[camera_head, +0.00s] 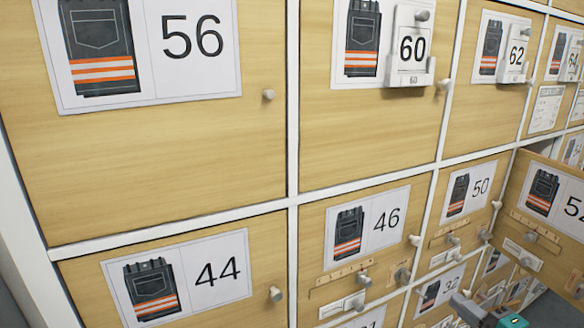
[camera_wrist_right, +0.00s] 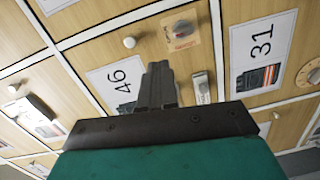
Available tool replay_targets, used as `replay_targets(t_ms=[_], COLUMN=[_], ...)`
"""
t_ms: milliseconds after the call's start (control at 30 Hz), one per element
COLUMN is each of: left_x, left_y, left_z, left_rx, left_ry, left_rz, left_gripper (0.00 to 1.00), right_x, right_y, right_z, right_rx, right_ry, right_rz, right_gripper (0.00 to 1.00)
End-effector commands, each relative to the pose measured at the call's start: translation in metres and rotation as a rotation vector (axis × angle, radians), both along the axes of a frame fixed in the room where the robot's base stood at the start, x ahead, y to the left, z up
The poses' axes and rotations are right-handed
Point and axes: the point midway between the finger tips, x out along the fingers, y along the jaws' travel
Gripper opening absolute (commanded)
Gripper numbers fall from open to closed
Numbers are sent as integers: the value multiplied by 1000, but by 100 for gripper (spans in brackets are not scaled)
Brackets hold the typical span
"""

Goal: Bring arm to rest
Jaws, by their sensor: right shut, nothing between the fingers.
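My right gripper (camera_head: 462,302) is at the lower right of the head view, in front of the lower locker doors. Its two fingers are together and empty. In the right wrist view the shut dark fingers (camera_wrist_right: 158,85) stand up between the card 46 (camera_wrist_right: 112,80) and the card 31 (camera_wrist_right: 262,48). I cannot tell from these frames how far they are from the doors. My left gripper is not in view.
A wall of wooden locker doors with white frames fills the head view, including door 56 (camera_head: 180,140) and door 44 (camera_head: 80,290). Small knobs stick out, such as one on door 44 (camera_head: 276,294). Door 52 (camera_head: 530,225) stands swung outward at the right.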

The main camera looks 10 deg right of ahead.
Motion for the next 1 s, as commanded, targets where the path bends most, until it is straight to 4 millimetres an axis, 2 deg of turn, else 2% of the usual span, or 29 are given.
replay_targets(t_ms=[100, 233, 300, 400, 500, 667, 1000], left_x=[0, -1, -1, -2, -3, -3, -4], left_y=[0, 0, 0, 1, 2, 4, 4], left_z=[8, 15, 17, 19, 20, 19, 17], left_rx=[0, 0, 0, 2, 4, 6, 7], left_ry=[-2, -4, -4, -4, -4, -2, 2], left_rz=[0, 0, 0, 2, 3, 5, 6], left_gripper=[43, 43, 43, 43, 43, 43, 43], right_x=[-29, -73, -95, -122, -140, -151, -151], right_y=[46, 110, 144, 183, 209, 225, 225], right_z=[-46, -90, -105, -116, -120, -122, -123], right_rx=[264, 623, 799, 1009, 1150, 1238, 1238], right_ry=[166, 386, 492, 615, 696, 748, 749], right_rz=[-72, -198, -270, -366, -437, -487, -487], right_gripper=[0, 0, 0, 0, 0, 0, 0])
